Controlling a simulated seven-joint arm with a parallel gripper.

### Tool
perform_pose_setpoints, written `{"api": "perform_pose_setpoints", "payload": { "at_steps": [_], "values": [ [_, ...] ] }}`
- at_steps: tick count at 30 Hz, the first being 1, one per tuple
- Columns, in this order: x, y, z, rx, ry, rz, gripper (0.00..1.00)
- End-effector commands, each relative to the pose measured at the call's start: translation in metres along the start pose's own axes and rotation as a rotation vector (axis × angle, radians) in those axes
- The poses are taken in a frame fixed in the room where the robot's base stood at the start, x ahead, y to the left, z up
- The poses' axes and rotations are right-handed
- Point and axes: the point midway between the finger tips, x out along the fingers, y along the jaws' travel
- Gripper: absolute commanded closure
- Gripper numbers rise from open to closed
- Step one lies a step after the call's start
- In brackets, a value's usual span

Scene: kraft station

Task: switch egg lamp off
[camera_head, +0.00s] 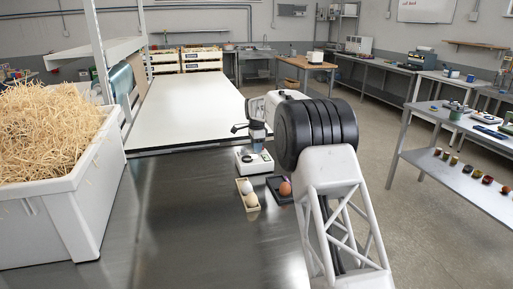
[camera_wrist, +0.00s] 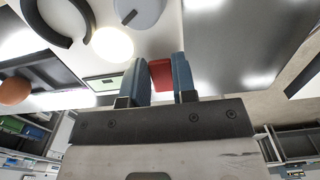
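The egg lamp (camera_head: 252,163) is a small white unit on the steel bench. It also shows in the wrist view (camera_wrist: 180,22), with a round spot glowing bright white, a grey knob and a small greenish panel. My gripper (camera_head: 257,147) is right over the lamp, pointing down, partly hidden by my arm. In the wrist view my gripper's blue fingers (camera_wrist: 158,72) stand apart. A red block (camera_wrist: 160,74), which looks like the lamp's switch, shows in the gap between them; whether the fingers touch it I cannot tell.
A cream tray (camera_head: 245,207) with white eggs stands in front of the lamp. A dark tray (camera_head: 274,190) with a brown egg (camera_head: 285,188) stands to its right, close to my arm. A white bin of straw (camera_head: 85,205) is at left. The steel bench between is clear.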

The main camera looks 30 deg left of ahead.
Motion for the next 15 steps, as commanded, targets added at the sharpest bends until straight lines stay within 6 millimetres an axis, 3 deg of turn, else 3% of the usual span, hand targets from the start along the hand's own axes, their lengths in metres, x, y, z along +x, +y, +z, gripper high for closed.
{"api": "perform_pose_setpoints", "payload": {
  "at_steps": [15],
  "values": [
    [-0.0023,0.0002,-0.0041,0.002,-0.139,0.001,0.98]
  ]
}}
